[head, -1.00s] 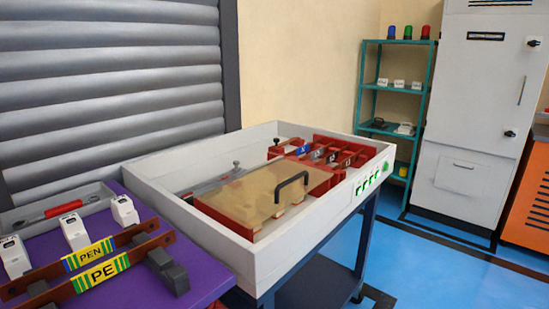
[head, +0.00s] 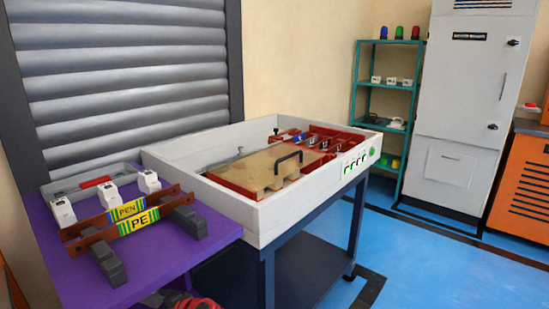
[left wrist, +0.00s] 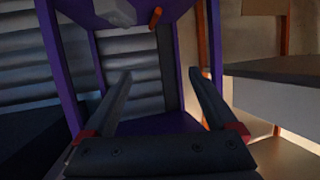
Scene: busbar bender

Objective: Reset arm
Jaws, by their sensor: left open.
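My left gripper (left wrist: 160,73) shows in the left wrist view, its two dark fingers spread apart with nothing between them. Beyond it are the purple legs and a purple lower surface (left wrist: 165,124) of a table. A grey block (left wrist: 115,12) and a short orange bar end (left wrist: 155,17) show at the top of that view. In the head view, the bender (head: 206,195) is a pale open box on a dark stand, with a flat tan cover (head: 255,170) and black handle. My right gripper is not in view.
A purple table (head: 75,281) at left holds white blocks, dark supports and copper bars labelled PEN and PE (head: 130,213). A teal shelf (head: 383,42) and grey cabinet (head: 460,95) stand at the back right. Blue floor (head: 430,265) at right is clear. A red part (head: 195,303) shows at the bottom edge.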

